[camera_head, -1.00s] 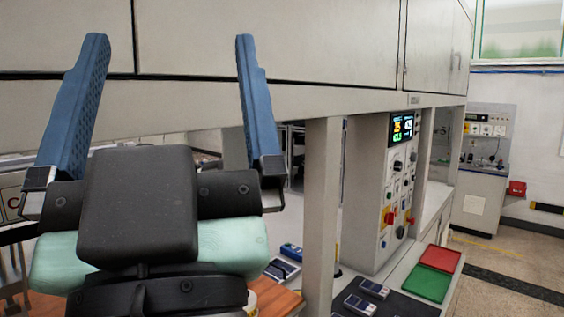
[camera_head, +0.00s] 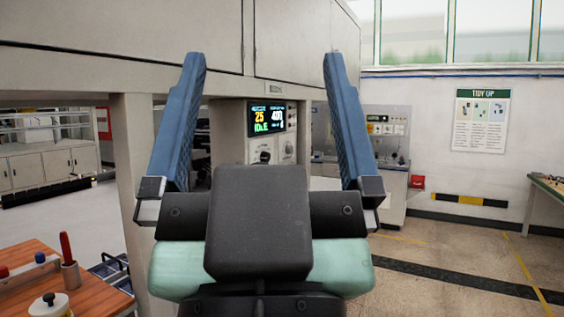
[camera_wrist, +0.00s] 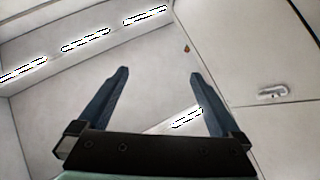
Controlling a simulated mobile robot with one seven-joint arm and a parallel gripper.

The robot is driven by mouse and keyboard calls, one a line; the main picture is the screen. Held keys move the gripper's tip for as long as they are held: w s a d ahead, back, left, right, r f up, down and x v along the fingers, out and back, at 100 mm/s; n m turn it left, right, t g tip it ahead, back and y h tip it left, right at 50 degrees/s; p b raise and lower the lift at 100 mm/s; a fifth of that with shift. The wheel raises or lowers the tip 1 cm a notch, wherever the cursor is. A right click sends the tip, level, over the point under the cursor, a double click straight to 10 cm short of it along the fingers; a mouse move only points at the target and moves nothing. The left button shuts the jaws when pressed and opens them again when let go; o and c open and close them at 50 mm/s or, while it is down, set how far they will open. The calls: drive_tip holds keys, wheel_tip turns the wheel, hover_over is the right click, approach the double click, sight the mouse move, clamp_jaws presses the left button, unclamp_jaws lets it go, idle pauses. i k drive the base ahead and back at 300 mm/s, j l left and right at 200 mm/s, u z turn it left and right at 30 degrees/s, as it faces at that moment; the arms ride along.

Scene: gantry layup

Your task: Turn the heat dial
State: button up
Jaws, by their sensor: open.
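The control panel (camera_head: 231,135) stands under the overhead cabinets, behind my gripper. Its lit screen (camera_head: 267,118) shows a yellow 25, a white 400 and green "IDLE". A dark round dial (camera_head: 264,157) sits just below the screen, partly hidden by my wrist. A smaller knob (camera_head: 288,150) is to its right. I cannot read which is the heat dial. The panel's lower part is hidden. My gripper (camera_head: 264,58) is open and empty, its blue fingers pointing up, apart from the panel. In the wrist view my gripper (camera_wrist: 159,73) faces pale surfaces; no dial shows there.
A pale post (camera_head: 135,165) stands left of the panel. Overhead cabinets (camera_head: 120,30) run above it. A wooden bench (camera_head: 35,265) with a cup (camera_head: 71,276) holding a red-handled tool is at lower left. Open floor (camera_head: 450,245) lies to the right.

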sight(264, 157)
drive_tip(key=i+l+u, duration=0.1)
drive_tip(key=i+l, duration=0.25)
drive_tip(key=i+l+u, duration=0.15)
drive_tip(key=i+l, duration=0.25)
drive_tip(key=i+l+u, duration=0.1)
drive_tip(key=i+l, duration=0.3)
drive_tip(key=i+l+u, duration=0.15)
drive_tip(key=i+l, duration=0.2)
drive_tip(key=l, duration=0.15)
drive_tip(key=i+l+u, duration=0.1)
drive_tip(key=i+l, duration=0.25)
drive_tip(key=l, duration=0.15)
drive_tip(key=i+l+u, duration=0.1)
drive_tip(key=i+l, duration=0.2)
drive_tip(key=l, duration=0.2)
drive_tip(key=i+l+u, duration=0.15)
drive_tip(key=i+l, duration=0.15)
drive_tip(key=l, duration=0.25)
drive_tip(key=i+l+u, duration=0.1)
drive_tip(key=i+l, duration=0.15)
drive_tip(key=l, duration=0.3)
